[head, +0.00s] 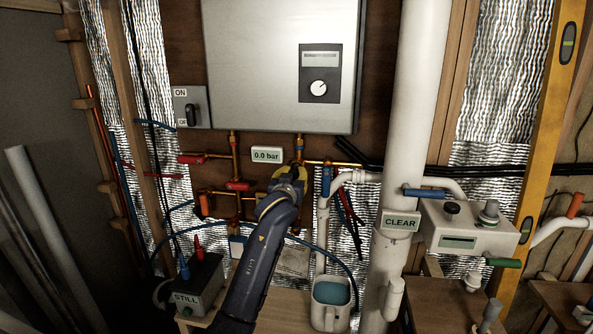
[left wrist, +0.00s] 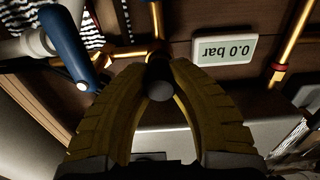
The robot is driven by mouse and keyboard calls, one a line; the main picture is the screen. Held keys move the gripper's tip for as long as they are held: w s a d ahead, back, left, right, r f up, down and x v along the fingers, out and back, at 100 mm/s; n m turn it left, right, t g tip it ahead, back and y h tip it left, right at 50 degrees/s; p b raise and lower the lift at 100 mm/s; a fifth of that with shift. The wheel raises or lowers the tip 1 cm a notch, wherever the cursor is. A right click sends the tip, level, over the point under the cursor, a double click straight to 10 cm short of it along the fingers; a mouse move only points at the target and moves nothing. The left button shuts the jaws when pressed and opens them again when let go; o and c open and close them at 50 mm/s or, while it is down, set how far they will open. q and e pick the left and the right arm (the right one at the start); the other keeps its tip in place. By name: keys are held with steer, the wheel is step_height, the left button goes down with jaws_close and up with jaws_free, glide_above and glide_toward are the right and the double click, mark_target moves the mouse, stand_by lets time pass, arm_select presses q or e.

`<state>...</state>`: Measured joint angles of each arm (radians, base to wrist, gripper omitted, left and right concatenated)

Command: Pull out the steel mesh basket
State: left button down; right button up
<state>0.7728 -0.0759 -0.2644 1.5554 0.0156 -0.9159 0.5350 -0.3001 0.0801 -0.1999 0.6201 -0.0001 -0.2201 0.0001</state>
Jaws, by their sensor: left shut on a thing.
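My left gripper (head: 288,178) reaches up to the brass pipework under the wall heater. In the left wrist view its two yellow ribbed fingers (left wrist: 160,76) close around a dark cylindrical piece (left wrist: 160,84). This piece has a round grey end facing the camera and sits in line with a brass pipe fitting behind it. I cannot see any steel mesh; whether the dark piece belongs to the basket cannot be told. In the head view the gripper hides the held piece. My right gripper is not in view.
The 0.0 bar display (head: 266,155) sits close beside the gripper. A blue-handled valve (head: 326,181) and white pipe stand just right. Red-handled valves (head: 240,186) are left. The heater (head: 250,60) hangs above; a jug of blue liquid (head: 331,305) stands below.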

arm_select(q)
steer(key=shift+s, duration=0.2)
steer(key=s, duration=0.6)
steer(key=shift+s+a, duration=0.25)
steer(key=shift+a, duration=0.05)
stand_by(0.6)
